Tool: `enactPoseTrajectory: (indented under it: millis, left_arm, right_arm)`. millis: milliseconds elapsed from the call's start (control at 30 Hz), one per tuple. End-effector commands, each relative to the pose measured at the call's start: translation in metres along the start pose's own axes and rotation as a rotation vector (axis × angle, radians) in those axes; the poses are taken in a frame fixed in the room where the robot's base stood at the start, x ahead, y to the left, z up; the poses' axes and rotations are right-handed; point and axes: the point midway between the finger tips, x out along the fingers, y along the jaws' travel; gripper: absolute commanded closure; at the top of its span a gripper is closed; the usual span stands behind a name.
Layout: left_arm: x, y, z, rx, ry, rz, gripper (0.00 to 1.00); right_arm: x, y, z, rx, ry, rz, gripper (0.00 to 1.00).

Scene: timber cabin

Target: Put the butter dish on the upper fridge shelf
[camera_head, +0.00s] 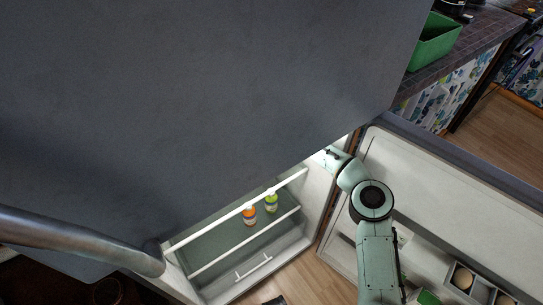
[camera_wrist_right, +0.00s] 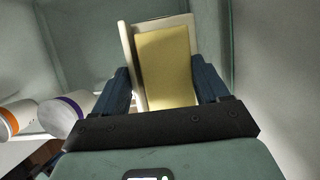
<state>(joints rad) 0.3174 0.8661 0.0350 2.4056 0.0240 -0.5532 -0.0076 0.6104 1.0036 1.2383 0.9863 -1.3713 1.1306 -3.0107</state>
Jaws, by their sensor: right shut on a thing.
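In the right wrist view my right gripper (camera_wrist_right: 165,82) is shut on the butter dish (camera_wrist_right: 133,70), a pale dish with a yellow block of butter (camera_wrist_right: 165,65). One dark finger is on each side of it. In the head view my right arm (camera_head: 375,240) reaches into the open fridge, and its gripper and the dish are hidden behind the dark grey panel. The fridge's upper shelf (camera_head: 215,223) shows a white front edge; its right end is partly hidden. My left gripper is not in view.
A large dark grey panel (camera_head: 200,100) covers much of the head view. An orange jar (camera_head: 249,216) and a green jar (camera_head: 271,203) stand in the fridge. The open fridge door (camera_head: 440,195) is at right. Two banded containers (camera_wrist_right: 65,112) show left of the gripper in the wrist view.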

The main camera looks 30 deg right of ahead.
Motion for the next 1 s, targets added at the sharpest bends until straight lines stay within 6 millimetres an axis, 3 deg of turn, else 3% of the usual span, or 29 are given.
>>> enactPoseTrajectory:
  millis: [467, 500, 533, 867, 1000]
  left_arm:
    - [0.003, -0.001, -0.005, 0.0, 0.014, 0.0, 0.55]
    - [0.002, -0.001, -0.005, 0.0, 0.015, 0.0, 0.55]
    - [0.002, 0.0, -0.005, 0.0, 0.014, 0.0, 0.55]
    - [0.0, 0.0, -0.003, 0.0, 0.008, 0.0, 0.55]
    - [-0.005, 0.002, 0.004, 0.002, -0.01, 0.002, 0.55]
  right_arm:
    - [0.005, 0.0, -0.001, 0.0, -0.005, -0.001, 0.69]
    - [0.005, 0.0, -0.002, 0.0, -0.003, 0.0, 0.13]
    - [0.005, 0.0, -0.002, 0.0, -0.003, 0.0, 0.03]
    - [0.002, 0.0, -0.001, 0.001, -0.003, 0.001, 0.0]
    - [-0.015, -0.001, 0.001, -0.001, -0.006, -0.002, 0.0]
